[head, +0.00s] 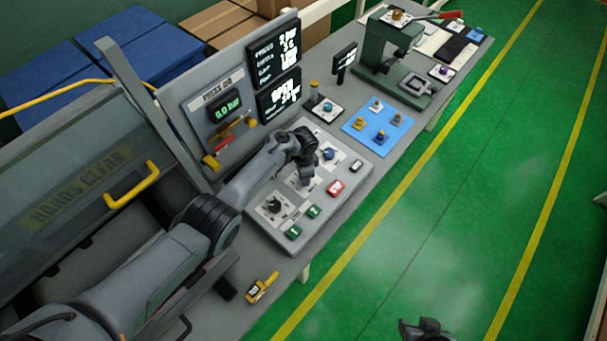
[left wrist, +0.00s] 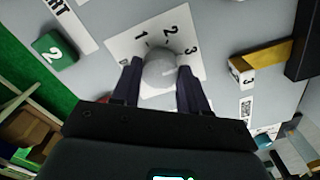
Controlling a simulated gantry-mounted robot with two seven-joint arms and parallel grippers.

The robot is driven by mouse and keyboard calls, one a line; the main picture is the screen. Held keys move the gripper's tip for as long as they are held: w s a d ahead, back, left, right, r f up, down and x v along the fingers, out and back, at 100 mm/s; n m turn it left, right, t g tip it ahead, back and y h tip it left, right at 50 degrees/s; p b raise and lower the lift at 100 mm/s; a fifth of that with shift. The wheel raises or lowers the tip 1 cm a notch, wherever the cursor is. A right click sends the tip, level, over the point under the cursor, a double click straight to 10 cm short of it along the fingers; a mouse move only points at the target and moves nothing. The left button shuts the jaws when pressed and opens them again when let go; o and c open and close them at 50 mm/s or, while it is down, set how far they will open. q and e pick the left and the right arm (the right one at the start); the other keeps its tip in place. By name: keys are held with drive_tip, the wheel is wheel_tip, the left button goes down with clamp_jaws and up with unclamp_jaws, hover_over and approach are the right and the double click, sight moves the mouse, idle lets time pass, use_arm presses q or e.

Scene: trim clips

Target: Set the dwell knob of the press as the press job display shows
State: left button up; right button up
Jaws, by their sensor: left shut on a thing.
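My left gripper (head: 306,181) is shut on a grey round knob on the sloping control panel (head: 338,185). In the left wrist view its two fingers (left wrist: 160,85) stand on either side of the knob (left wrist: 160,66). The knob sits on a white plate (left wrist: 190,42) marked 1, 2 and 3; its pointer is not clear. The press job display (head: 274,44) has small white lines, seemingly "2 BAR" and "3 S" at the top; the rest is unclear. My right gripper (head: 425,330) shows only partly at the bottom edge; its jaws cannot be made out.
A second display (head: 279,93) hangs below the first. The green floor is clear.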

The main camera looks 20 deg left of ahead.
idle(0.4)
use_arm(q)
drive_tip(key=o, duration=1.1)
drive_tip(key=shift+c, duration=0.2)
drive_tip(key=shift+r, duration=0.1)
wheel_tip(320, 180, up, 11)
drive_tip(key=p, duration=0.3)
drive_tip(key=shift+f, duration=0.2)
drive_tip(key=shift+f, duration=0.1)
